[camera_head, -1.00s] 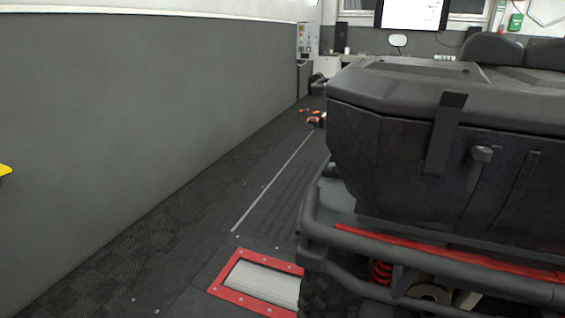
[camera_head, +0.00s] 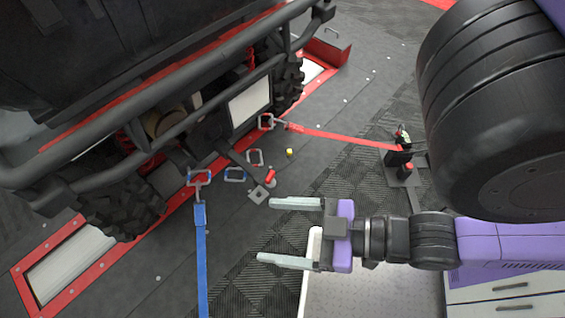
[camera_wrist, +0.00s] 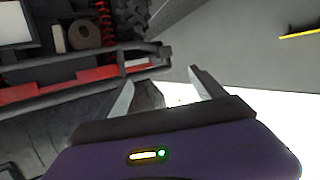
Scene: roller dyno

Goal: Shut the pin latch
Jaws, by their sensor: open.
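A small red-handled part (camera_head: 270,177), which may be the pin latch, sits by a grey square plate (camera_head: 258,193) near the end of a dark bar (camera_head: 237,159). The bar comes from under the dark vehicle (camera_head: 110,80). I cannot tell whether a latch there is open or shut. My gripper (camera_head: 264,230) is open and empty, and its fingers point left. In the head picture it is just below the red part, with no visible contact. In the wrist view my open gripper (camera_wrist: 160,78) faces the vehicle's bumper (camera_wrist: 70,90) and grey wall; no latch is recognisable there.
A blue strap (camera_head: 201,255) and a red strap (camera_head: 340,136) run from hooks by the vehicle. The red one reaches a black floor anchor (camera_head: 400,165). A small yellow piece (camera_head: 289,152) lies nearby. The vehicle's tube bumper (camera_head: 190,120) overhangs the floor.

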